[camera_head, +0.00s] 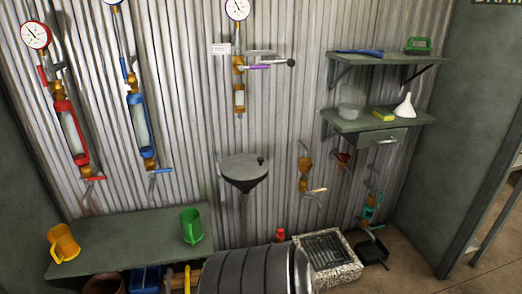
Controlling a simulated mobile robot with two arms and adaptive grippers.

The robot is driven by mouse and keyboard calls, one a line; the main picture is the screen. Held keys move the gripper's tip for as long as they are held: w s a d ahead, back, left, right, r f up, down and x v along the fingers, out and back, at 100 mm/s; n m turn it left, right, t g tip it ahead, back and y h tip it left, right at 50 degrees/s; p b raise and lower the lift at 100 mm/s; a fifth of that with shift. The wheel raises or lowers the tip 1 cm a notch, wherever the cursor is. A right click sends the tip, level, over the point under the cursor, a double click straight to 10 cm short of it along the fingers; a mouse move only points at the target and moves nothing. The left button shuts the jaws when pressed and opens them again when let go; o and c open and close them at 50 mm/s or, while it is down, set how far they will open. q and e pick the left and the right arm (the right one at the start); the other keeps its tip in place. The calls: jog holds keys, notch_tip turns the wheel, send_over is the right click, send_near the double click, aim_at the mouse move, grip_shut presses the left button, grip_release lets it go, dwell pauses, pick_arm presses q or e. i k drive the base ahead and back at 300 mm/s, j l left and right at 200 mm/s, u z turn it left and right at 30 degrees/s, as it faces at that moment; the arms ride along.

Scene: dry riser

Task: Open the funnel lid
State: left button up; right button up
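A dark grey funnel (245,184) is mounted in front of the corrugated wall at the middle of the head view. Its flat round lid (240,165) lies over the top, so the inside of the funnel is hidden. A small dark knob (262,160) stands up at the lid's right side. A pipe (243,215) runs down from the funnel's tip. Neither of my grippers shows in the head view, and nothing touches the lid.
A bench (125,238) at left holds a yellow mug (63,243) and a green mug (191,226). Gauges and valve pipes line the wall. Shelves (375,120) at right hold a white funnel (404,107). A grated box (328,259) stands on the floor. The space before the lid is clear.

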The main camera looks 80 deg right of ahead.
aim_at(240, 166)
jog(key=z, duration=2.4)
